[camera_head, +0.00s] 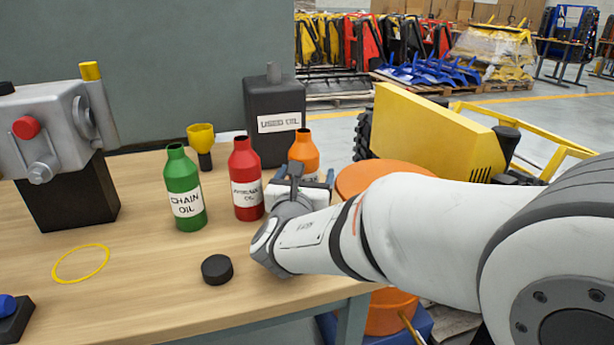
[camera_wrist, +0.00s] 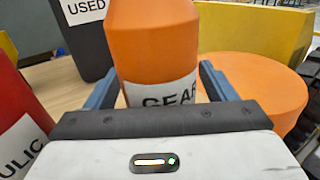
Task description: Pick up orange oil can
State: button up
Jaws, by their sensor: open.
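The orange oil can (camera_head: 304,150) stands upright on the wooden table near its right edge, partly hidden by my arm and gripper. In the wrist view the orange can (camera_wrist: 152,45), with a white label reading "GEAR", stands between the two fingers of my gripper (camera_wrist: 160,85). The fingers are on either side of it, and whether they touch it cannot be told. In the head view my gripper (camera_head: 297,185) is low in front of the can.
A red bottle (camera_head: 246,178) and a green bottle (camera_head: 182,180) stand to the left. A black used-oil container (camera_head: 274,105) is behind. A yellow funnel (camera_head: 201,138), a black cap (camera_head: 217,269) and a yellow ring (camera_head: 81,263) are on the table. An orange drum (camera_head: 385,177) is beyond the table edge.

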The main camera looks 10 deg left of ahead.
jog(key=c, duration=1.2)
jog(key=shift+c, duration=0.2)
jog(key=shift+r, duration=0.15)
